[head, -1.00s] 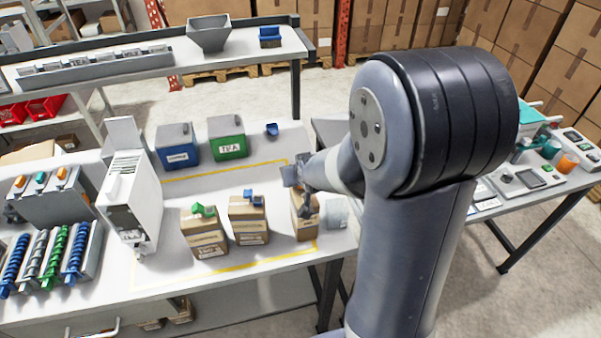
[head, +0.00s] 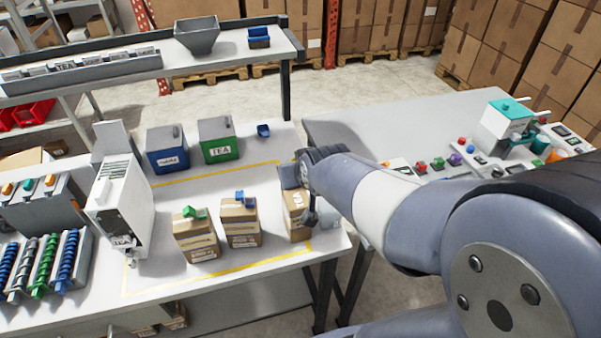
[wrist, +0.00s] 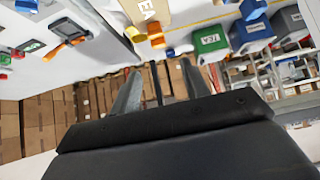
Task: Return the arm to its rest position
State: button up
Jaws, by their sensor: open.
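My arm stretches in from the lower right of the head view. My gripper (head: 302,196) is over the right end of the near table, in front of the third brown box (head: 294,222) in the picture and partly hiding it. I cannot tell whether it touches that box. In the wrist view, my gripper (wrist: 157,88) shows two grey fingers spread apart with nothing held between them.
Two brown boxes (head: 196,240) (head: 240,226) stand left of my gripper. A blue bin (head: 168,155) and a green bin (head: 219,146) stand behind. A white dispenser (head: 122,200) is left. The right table (head: 380,125) has a clear back area.

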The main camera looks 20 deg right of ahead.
jog(key=shift+s+r, duration=0.15)
dwell(0.6)
jog(key=p+x, duration=0.1)
jog(key=x, duration=0.7)
jog(key=shift+f, duration=0.2)
jog(key=shift+x, duration=1.25)
jog(key=shift+r, duration=0.15)
